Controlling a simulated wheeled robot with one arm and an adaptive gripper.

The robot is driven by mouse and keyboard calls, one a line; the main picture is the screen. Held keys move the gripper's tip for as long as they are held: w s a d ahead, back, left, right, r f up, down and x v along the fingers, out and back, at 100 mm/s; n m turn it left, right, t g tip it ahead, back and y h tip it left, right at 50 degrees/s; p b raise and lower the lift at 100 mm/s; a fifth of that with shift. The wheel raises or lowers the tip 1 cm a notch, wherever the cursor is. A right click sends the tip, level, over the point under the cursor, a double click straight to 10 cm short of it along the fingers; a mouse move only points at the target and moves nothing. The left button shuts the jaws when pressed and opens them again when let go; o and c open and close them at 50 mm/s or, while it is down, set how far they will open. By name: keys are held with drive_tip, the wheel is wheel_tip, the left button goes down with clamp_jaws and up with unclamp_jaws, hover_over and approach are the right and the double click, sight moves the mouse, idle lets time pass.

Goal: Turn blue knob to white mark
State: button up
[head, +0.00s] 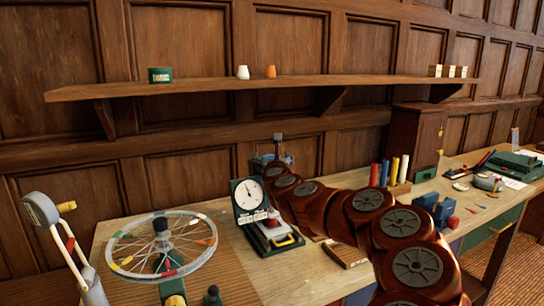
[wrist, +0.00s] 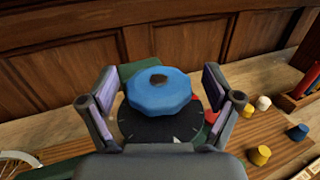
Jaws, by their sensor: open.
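The blue knob (wrist: 158,97) is in the middle of the wrist view, a faceted disc with a dark spot on its top. It sits over a round black dial plate (wrist: 150,132). A small white mark (wrist: 177,140) shows on the plate's near edge, slightly right of centre. My gripper (wrist: 160,84) is open, with one finger on the left of the knob and one on the right. Gaps show between the fingers and the knob. The knob is not clearly made out in the head view, where my arm covers part of the bench.
In the head view, a dial gauge (head: 250,194) and a spoked wheel (head: 163,246) stand left of my arm. Coloured cylinders (head: 384,172) and a blue vise (head: 434,212) are to its right. A shelf (head: 200,87) runs above. Small pegs (wrist: 260,155) lie right of the knob.

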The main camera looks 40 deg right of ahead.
drive_tip(key=shift+w, duration=0.1)
drive_tip(key=shift+d, duration=0.1)
drive_tip(key=c, duration=1.1)
